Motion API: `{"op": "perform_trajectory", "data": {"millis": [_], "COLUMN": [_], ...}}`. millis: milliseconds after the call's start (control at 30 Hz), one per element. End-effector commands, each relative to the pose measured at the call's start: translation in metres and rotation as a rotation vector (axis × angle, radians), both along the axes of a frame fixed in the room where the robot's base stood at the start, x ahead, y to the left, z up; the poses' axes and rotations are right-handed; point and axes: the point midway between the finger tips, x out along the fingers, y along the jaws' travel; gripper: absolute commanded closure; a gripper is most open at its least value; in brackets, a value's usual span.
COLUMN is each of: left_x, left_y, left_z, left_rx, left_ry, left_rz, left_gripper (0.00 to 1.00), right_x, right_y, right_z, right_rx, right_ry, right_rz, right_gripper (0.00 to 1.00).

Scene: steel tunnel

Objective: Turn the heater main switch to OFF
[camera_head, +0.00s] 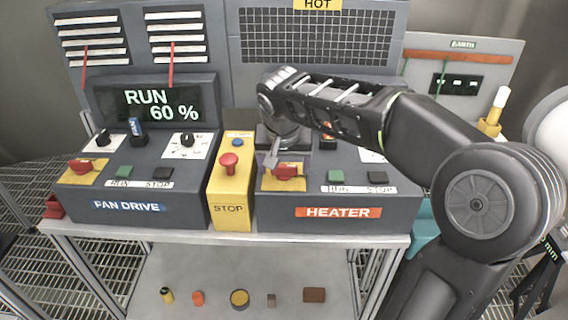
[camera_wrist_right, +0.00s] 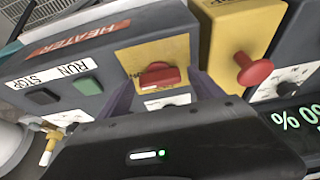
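The heater main switch (camera_head: 287,171) is a red handle on a yellow plate at the left of the heater panel (camera_head: 400,205). Its handle lies roughly crosswise in the head view; the plate's lettering is too small to read. In the right wrist view the red handle (camera_wrist_right: 160,75) shows near the middle, between my two fingers. My right gripper (camera_head: 270,157) is open, pointing down just above and behind the switch. The fingers (camera_wrist_right: 163,95) stand apart on either side of it; I see no clear contact. My left gripper is not in view.
A yellow box with a red STOP button (camera_head: 229,162) stands close left of the heater switch. The fan drive panel (camera_head: 140,205) has a similar red switch (camera_head: 82,166). Green (camera_head: 336,177) and black (camera_head: 378,177) buttons sit to the right. Small loose items lie on the shelf below (camera_head: 215,270).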

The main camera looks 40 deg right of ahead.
Motion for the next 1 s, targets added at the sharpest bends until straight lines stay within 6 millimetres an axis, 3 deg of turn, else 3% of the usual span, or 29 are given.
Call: {"op": "perform_trajectory", "data": {"millis": [700, 1000], "left_x": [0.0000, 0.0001], "left_y": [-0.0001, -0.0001], "left_z": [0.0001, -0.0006], "left_rx": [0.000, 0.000], "left_ry": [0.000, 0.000], "left_rz": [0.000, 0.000], "left_gripper": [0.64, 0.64], "right_x": [0.0000, -0.0001], "right_y": [0.0002, 0.0000], "right_z": [0.0006, 0.0005], "right_rx": [0.000, 0.001], "right_ry": [0.000, -0.001], "right_rz": [0.000, 0.022], "right_gripper": [0.84, 0.84]}}
